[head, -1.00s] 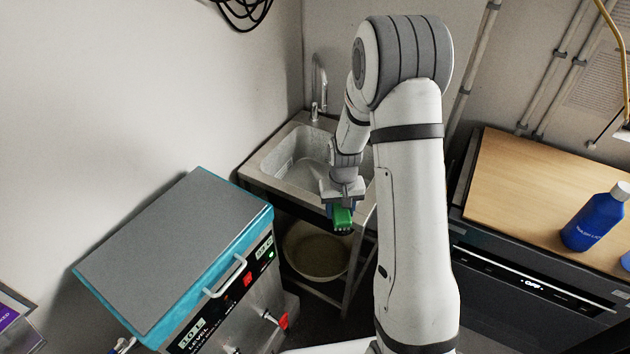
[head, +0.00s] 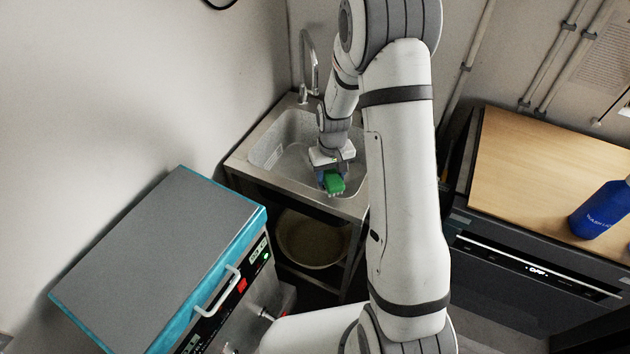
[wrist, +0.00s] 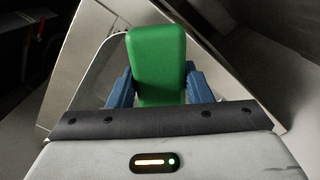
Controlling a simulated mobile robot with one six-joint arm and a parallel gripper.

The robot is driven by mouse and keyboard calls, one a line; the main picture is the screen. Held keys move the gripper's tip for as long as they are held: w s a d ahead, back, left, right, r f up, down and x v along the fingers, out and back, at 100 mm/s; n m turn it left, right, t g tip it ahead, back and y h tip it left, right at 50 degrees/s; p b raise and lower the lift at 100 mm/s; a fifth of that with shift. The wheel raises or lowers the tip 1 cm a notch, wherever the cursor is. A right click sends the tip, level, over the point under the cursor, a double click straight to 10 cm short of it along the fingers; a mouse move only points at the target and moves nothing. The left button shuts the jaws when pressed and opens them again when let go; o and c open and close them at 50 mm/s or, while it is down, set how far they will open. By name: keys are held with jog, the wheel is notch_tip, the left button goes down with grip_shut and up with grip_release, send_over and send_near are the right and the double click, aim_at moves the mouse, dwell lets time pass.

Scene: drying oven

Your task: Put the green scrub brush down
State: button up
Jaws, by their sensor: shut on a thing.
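The green scrub brush (head: 335,184) is in my gripper (head: 330,181), over the front part of the sink in the head view. In the wrist view the brush (wrist: 158,62) stands out between the two blue fingers of my gripper (wrist: 160,85), which are shut on its sides. Light bristles show at its lower edge in the head view. I cannot tell whether the brush touches the sink's front rim or is above it.
The metal sink (head: 265,150) with a tap (head: 308,65) stands in the corner. A round basin (head: 310,240) sits on the shelf below. A grey-lidded teal bath (head: 150,260) is at left. A wooden-topped unit (head: 540,170) with a blue bottle (head: 603,212) is at right.

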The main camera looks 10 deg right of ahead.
jog(key=w+d+f+n+b, duration=0.1)
jog(key=w+f+n+b, duration=0.7)
jog(key=n, duration=0.6)
jog(key=w+d+f+n+b, duration=0.2)
jog(key=w+f+n+b, duration=0.25)
jog(key=n+b, duration=0.7)
jog(key=shift+n, duration=0.95)
jog(key=f, duration=0.5)
jog(key=w+f, duration=0.1)
jog(key=f, duration=0.2)
jog(key=shift+a+f+p, duration=0.2)
jog(key=shift+f+p, duration=0.1)
jog(key=shift+f, duration=0.2)
jog(key=o, duration=1)
jog(key=shift+c, duration=0.2)
